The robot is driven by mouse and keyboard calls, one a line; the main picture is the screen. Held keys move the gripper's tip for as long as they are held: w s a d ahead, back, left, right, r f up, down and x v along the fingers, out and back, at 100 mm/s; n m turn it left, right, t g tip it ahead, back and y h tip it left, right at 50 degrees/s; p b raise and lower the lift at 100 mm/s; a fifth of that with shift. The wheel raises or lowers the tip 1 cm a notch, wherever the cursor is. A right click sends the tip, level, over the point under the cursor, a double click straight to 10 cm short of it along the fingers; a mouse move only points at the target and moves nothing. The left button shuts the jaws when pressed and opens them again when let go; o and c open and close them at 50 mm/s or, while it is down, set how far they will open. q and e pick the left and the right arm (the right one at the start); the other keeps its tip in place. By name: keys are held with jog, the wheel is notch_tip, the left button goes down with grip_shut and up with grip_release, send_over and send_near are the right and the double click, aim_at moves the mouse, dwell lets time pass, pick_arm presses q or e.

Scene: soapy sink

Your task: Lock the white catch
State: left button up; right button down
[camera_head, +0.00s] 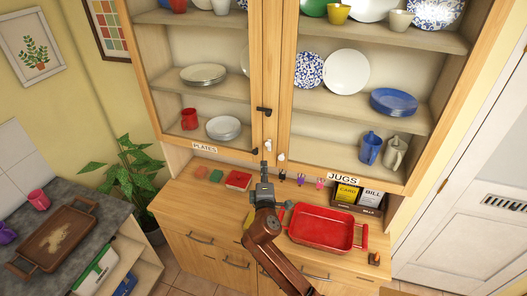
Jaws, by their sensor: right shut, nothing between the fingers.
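The small white catch (267,146) sits low on the middle frame where the two cabinet doors meet. My right gripper (264,166) is shut and empty, just below the catch in the picture and pointing up at it. I cannot tell whether its tip touches the catch. The catch is too small to tell its exact position. A second small white piece (281,157) shows to its right. A black catch (263,110) sits higher on the same frame. My left gripper is not in view.
The cabinet holds plates, bowls and jugs. On the counter below stand a red tray (293,232), a red book (238,180), a dark box of cards (347,205) and small figures. A plant (127,170) and a side worktop with a brown tray (30,250) are at left.

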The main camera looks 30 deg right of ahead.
jog(key=p, duration=0.2)
send_near(263, 145)
jog(key=x, duration=0.5)
jog(key=shift+x, duration=0.75)
